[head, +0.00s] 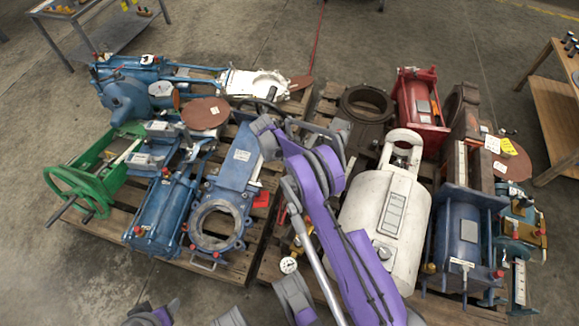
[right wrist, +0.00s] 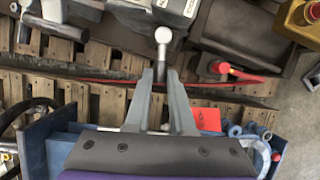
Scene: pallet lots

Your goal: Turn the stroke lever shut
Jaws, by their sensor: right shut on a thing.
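A stroke lever (right wrist: 162,36) with a pale round knob and short metal stem shows at the top middle of the right wrist view. My right gripper (right wrist: 161,74) has its two grey fingers on either side of the stem, shut on it just below the knob. The lever's base is hidden from me. In the head view my purple right arm reaches over the middle of the pallets and I cannot make out the fingertips there. Grey and purple parts of my left arm (head: 150,316) show at the bottom edge, cut off by the frame.
Blue valves and a green handwheel unit (head: 95,175) crowd the left pallet. A white cylinder (head: 385,215), a red actuator (head: 420,110) and blue units fill the right one. A red-handled part (right wrist: 222,68) and a red tag (right wrist: 208,119) are close to my right gripper.

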